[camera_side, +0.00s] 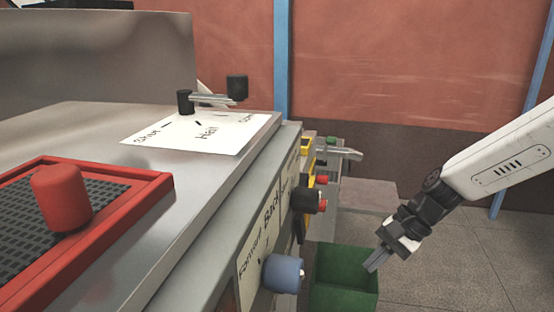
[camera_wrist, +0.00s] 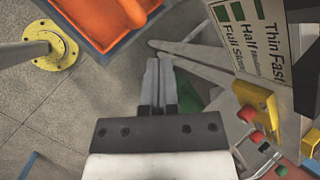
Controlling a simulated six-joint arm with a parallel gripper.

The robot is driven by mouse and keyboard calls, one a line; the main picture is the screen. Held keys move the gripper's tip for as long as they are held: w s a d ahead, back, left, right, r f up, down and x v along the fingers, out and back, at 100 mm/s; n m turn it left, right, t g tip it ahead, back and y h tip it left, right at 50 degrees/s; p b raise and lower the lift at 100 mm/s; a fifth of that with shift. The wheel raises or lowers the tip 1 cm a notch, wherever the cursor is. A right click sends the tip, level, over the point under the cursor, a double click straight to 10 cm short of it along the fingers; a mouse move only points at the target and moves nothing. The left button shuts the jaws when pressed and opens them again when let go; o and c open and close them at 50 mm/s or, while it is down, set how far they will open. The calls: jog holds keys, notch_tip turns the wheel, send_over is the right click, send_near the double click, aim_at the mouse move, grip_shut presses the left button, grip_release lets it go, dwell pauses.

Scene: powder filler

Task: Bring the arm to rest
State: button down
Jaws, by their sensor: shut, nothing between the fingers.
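My gripper (camera_side: 374,263) is at the right of the side view, at the end of my white arm. It points down and to the left, over the right part of a green bin (camera_side: 343,272). In the wrist view my gripper (camera_wrist: 158,64) shows its two grey fingers together with nothing between them. A patch of green (camera_wrist: 193,102) shows just right of the fingers there. The machine's front panel (camera_side: 262,235) with its knobs is to the left of my gripper, with a gap between them.
A blue knob (camera_side: 283,273) and a black knob (camera_side: 308,200) stick out from the panel. A red tray (camera_side: 160,190) with a red knob lies on the machine top. In the wrist view an orange tray (camera_wrist: 97,28) and a yellow post base (camera_wrist: 52,46) show. Floor at right is clear.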

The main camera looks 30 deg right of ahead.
jog(key=s+d+f+n+h, duration=0.4)
jog(key=d+f+n+h, duration=0.2)
jog(key=n, duration=0.8)
jog(key=shift+s+d, duration=0.25)
jog(key=shift+d, duration=0.35)
